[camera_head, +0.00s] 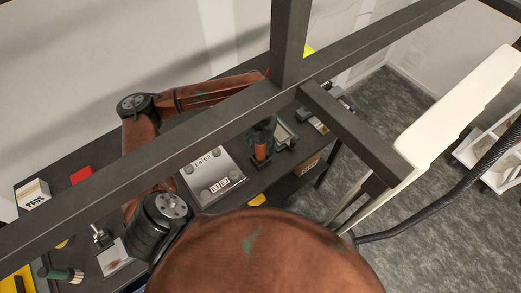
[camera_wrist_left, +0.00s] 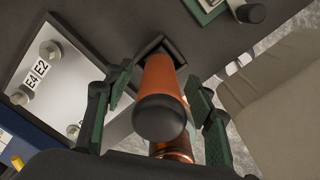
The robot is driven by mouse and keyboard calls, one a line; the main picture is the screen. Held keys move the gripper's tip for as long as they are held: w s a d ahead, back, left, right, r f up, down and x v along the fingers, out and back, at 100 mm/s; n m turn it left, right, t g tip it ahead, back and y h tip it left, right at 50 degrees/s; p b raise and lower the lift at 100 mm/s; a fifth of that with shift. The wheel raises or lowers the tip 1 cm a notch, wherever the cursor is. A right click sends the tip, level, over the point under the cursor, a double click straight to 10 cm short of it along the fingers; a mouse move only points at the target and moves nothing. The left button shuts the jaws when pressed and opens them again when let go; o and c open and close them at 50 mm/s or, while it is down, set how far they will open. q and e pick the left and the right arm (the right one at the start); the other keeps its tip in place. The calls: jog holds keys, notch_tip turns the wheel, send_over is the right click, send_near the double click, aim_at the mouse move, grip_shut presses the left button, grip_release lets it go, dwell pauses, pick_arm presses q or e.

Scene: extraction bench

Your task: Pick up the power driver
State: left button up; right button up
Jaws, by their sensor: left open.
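The object I take for the power driver (camera_wrist_left: 164,84) is an orange cylinder with a rounded black end. It stands in a dark square holder (camera_wrist_left: 176,50). In the head view the orange body of the driver (camera_head: 261,150) shows at the bench's front edge, right of the metal plate. My left gripper (camera_wrist_left: 158,92) is open, its green-padded fingers on either side of the cylinder, with gaps visible in the wrist view. In the head view the left gripper (camera_head: 264,127) is a dark shape at the driver's upper end, partly hidden by the frame. My right gripper is out of view.
A metal plate (camera_head: 212,172) with knobs lies left of the driver. A green-and-white item (camera_head: 285,135) stands close on its right. Dark frame beams (camera_head: 200,140) cross above the bench. A white box (camera_head: 33,194) and a red item (camera_head: 81,176) are far left.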

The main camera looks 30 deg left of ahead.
pick_arm(q)
jog(key=shift+c, duration=0.7)
jog(key=c, duration=1.1)
jog(key=shift+r, duration=0.1)
jog(key=shift+c, duration=0.6)
